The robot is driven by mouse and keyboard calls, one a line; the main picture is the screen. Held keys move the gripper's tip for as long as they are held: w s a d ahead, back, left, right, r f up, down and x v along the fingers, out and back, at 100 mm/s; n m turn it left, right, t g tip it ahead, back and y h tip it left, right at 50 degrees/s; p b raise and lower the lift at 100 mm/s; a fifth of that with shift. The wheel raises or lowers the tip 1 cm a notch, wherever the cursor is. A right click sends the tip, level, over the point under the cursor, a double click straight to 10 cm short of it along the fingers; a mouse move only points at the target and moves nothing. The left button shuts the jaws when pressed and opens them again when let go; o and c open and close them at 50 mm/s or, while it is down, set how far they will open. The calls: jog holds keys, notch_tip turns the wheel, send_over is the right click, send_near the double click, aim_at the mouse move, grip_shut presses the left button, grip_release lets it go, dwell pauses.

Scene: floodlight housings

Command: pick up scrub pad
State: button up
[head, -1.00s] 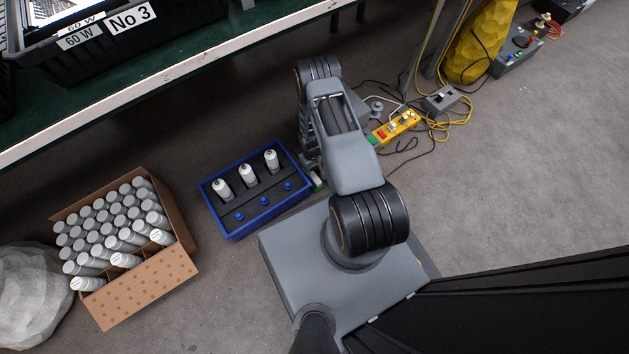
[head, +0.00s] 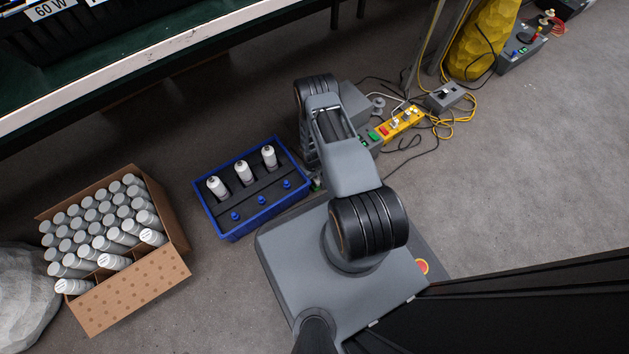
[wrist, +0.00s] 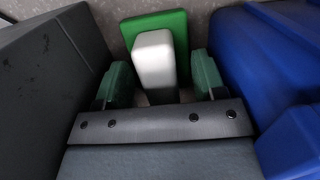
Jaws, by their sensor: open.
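The scrub pad (wrist: 160,25) shows in the wrist view as a green slab with a white block on its near face. My gripper (wrist: 161,76) is open, with one green finger to the left and one to the right of the white block. Small gaps show beside the block, and nothing is clamped. The lower part of the pad is hidden behind the gripper's grey body. In the head view my arm covers most of the spot, so I cannot make out the pad clearly there.
A blue tray (head: 238,232) with white bottles and blue knobs stands left of my arm; its wall is close right in the wrist view (wrist: 285,60). A cardboard box (head: 135,297) of canisters stands further left. A yellow power strip (head: 402,124) and cables lie right.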

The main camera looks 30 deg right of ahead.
jog(key=shift+r, duration=0.1)
jog(key=c, duration=1)
notch_tip(320, 180, up, 28)
jog(key=p, duration=1.2)
